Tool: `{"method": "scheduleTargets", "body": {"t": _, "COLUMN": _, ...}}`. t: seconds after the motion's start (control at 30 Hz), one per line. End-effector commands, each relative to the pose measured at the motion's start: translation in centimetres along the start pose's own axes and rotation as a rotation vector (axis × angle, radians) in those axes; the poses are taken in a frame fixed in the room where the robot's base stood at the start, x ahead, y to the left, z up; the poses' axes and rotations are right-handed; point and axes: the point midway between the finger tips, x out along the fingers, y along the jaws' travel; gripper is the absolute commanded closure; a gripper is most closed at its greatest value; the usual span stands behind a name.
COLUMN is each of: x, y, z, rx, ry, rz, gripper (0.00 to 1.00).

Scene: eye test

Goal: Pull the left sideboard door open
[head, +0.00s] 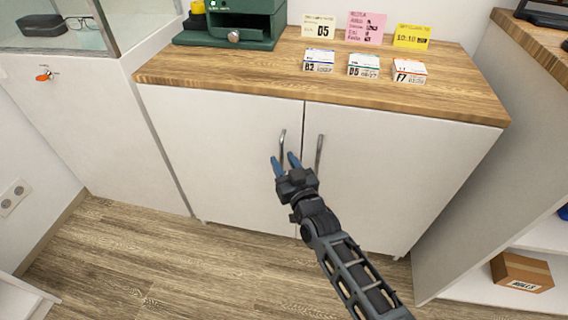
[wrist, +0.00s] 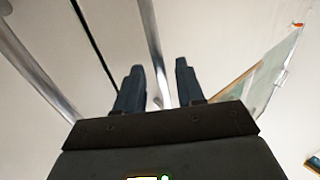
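The sideboard's left door (head: 225,135) is white and looks shut, flush with the right door (head: 375,165). Its upright metal bar handle (head: 283,145) is near the middle gap; it also shows in the wrist view (wrist: 152,45). My gripper (head: 284,161) is open at the lower part of this handle, its two blue fingers spread. In the wrist view my gripper (wrist: 160,78) has the handle bar running between its fingers. I cannot tell whether either finger touches it. The right door's handle (head: 319,152) stands just to the right, outside the fingers.
The wooden top (head: 250,85) carries a green cabinet (head: 245,25), several small boxes (head: 364,66) and cards. A glass-topped case (head: 100,120) adjoins on the left. A shelf with a cardboard box (head: 522,272) stands at the right. The floor (head: 170,265) in front is clear.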

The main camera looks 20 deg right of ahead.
Motion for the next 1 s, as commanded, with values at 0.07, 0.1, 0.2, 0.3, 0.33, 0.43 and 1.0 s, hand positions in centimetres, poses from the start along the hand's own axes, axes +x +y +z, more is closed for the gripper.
{"method": "scheduleTargets", "body": {"t": 0.07, "x": 0.23, "y": -0.03, "z": 0.08, "rx": 0.000, "ry": -0.001, "rz": 0.000, "gripper": 0.62}}
{"method": "scheduleTargets", "body": {"t": 0.1, "x": 0.28, "y": -0.03, "z": 0.07, "rx": 0.000, "ry": -0.002, "rz": 0.000, "gripper": 0.62}}
{"method": "scheduleTargets", "body": {"t": 0.2, "x": 0.29, "y": -0.03, "z": 0.05, "rx": 0.000, "ry": -0.002, "rz": -0.001, "gripper": 0.62}}
{"method": "scheduleTargets", "body": {"t": 0.3, "x": 0.27, "y": -0.03, "z": 0.05, "rx": 0.000, "ry": -0.001, "rz": 0.000, "gripper": 0.62}}
{"method": "scheduleTargets", "body": {"t": 0.33, "x": 0.27, "y": -0.03, "z": 0.05, "rx": 0.000, "ry": -0.001, "rz": 0.000, "gripper": 0.65}}
{"method": "scheduleTargets", "body": {"t": 0.43, "x": 0.27, "y": -0.02, "z": 0.04, "rx": 0.000, "ry": -0.001, "rz": 0.000, "gripper": 0.74}}
{"method": "scheduleTargets", "body": {"t": 1.0, "x": 0.26, "y": -0.01, "z": 0.04, "rx": 0.000, "ry": -0.001, "rz": 0.000, "gripper": 1.00}}
